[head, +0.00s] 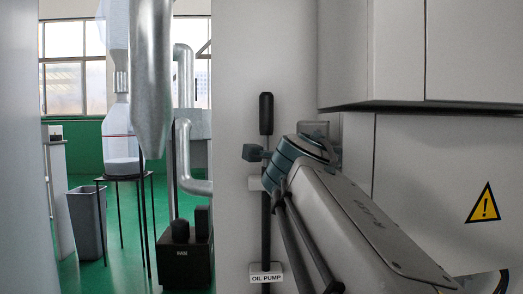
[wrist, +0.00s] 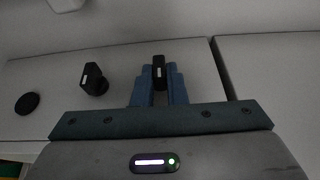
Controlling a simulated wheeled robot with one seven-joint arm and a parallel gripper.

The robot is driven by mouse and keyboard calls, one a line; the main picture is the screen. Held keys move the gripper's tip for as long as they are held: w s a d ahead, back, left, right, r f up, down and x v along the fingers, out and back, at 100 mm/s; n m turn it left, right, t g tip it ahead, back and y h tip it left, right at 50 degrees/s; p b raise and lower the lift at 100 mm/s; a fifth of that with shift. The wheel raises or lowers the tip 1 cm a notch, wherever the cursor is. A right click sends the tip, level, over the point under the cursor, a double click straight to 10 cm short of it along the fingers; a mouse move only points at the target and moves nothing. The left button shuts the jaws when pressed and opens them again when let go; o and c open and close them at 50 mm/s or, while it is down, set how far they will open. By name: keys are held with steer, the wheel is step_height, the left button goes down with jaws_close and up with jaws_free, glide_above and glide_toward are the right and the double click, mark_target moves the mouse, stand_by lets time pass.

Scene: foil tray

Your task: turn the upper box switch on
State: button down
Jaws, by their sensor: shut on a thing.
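In the wrist view, my gripper (wrist: 159,77) has its two blue fingers closed around a small black switch lever (wrist: 158,60) on a pale grey surface. The lever's top shows between and just beyond the fingertips. A second black switch (wrist: 94,79) stands to the left, apart from the fingers. I cannot tell from the picture which of the two is the upper one. In the head view, my arm covers the contact, and the switches are hidden behind it.
A round black knob (wrist: 27,103) lies farther left in the wrist view. In the head view, a black vertical handle (head: 266,113) stands above an OIL PUMP label (head: 266,273). A grey cabinet (head: 371,52) overhangs at the upper right. A warning triangle (head: 484,204) marks the right panel.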

steer(key=c, duration=1.5)
jaws_free()
steer(key=shift+o, duration=0.2)
steer(key=shift+a+r+g, duration=0.1)
steer(key=shift+g, duration=0.2)
steer(key=n+g+p, duration=0.1)
steer(key=g+p, duration=0.1)
steer(key=p, duration=0.1)
steer(key=r+g+y+p, duration=0.1)
steer(key=g+p, duration=0.1)
steer(key=p, duration=0.1)
steer(key=shift+w+r+n+p, duration=0.1)
steer(key=shift+r+n+p, duration=0.05)
steer(key=shift+n+p, duration=0.2)
steer(key=g+p, duration=0.1)
steer(key=p, duration=0.3)
steer(key=p, duration=0.2)
steer(key=g+p, duration=0.1)
steer(key=p, duration=0.2)
steer(key=shift+w+r+n+g+y, duration=0.1)
steer(key=shift+r+n+g+y, duration=0.05)
steer(key=shift+n+g+y, duration=0.2)
steer(key=g+p, duration=0.1)
steer(key=p, duration=0.4)
steer(key=g+p, duration=0.2)
steer(key=p, duration=0.4)
steer(key=shift+w+r+n+y+p, duration=0.2)
steer(key=shift+n+y+p, duration=0.1)
steer(key=shift+n, duration=0.1)
